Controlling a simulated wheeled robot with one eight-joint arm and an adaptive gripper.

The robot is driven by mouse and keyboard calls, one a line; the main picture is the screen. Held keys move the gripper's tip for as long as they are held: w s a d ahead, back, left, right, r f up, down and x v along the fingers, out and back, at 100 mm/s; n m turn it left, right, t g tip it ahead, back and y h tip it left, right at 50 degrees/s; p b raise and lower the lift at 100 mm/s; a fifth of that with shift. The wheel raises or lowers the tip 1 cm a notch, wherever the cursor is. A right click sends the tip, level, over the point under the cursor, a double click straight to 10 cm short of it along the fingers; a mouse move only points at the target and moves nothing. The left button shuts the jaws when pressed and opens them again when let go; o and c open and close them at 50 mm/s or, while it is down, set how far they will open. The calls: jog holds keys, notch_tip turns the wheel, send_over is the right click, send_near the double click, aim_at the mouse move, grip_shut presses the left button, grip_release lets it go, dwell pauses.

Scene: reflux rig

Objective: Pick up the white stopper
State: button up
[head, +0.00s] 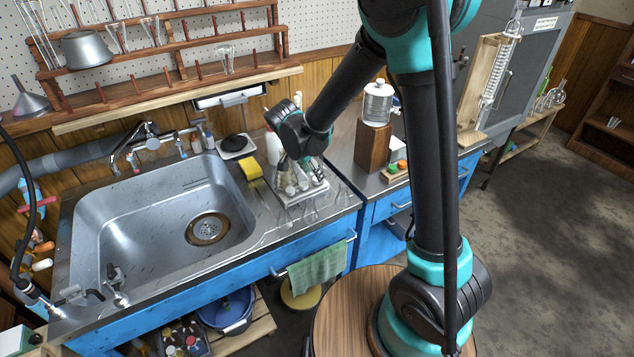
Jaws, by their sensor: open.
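My gripper (293,170) is open and points down over a small tray (291,204) of glassware on the counter right of the sink. Small pale and clear pieces stand in the tray beneath and around the fingers. I cannot single out the white stopper with certainty; it may be among these pieces, partly hidden by my gripper. An orange stopper (402,164) and a green stopper (393,168) sit on a small wooden block to the right.
The steel sink (150,225) lies left of the tray, with a yellow sponge (250,168) between. A wooden block (373,146) bearing a glass jar (378,103) stands to the right. A wooden rack (200,71) with glassware hangs behind. A green towel (316,266) hangs in front.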

aim_at(315, 179)
jog(key=shift+x, duration=1.75)
jog(key=shift+c, duration=0.5)
jog(key=c, duration=0.8)
